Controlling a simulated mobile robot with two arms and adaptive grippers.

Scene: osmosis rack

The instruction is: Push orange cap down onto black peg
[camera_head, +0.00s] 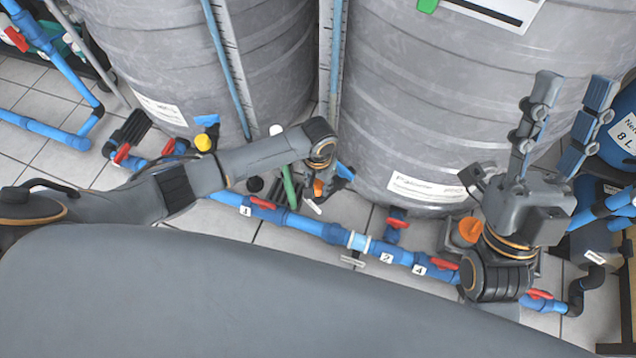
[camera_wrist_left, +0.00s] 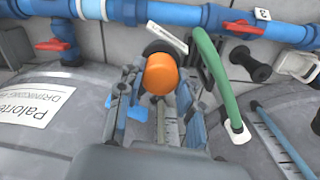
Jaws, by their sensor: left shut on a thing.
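The orange cap (camera_wrist_left: 160,73) sits between the two fingers of my left gripper (camera_wrist_left: 160,88) in the left wrist view; the fingers are shut on it. In the head view a small part of the orange cap (camera_head: 318,188) shows below the wrist of my left gripper (camera_head: 331,184). A black round end (camera_wrist_left: 157,48) shows just beyond the cap, partly hidden by it; I cannot tell whether they touch. Another black peg (camera_wrist_left: 248,62) stands to the right, past the green hose. My right gripper (camera_head: 562,125) is open and empty, pointing up at the right.
Blue pipes with red valves (camera_head: 262,203) run along the floor. Large grey tanks (camera_head: 430,100) stand behind. A green hose (camera_wrist_left: 216,75) rises close to the right of my left gripper. Another orange piece (camera_head: 467,232) is beside my right arm.

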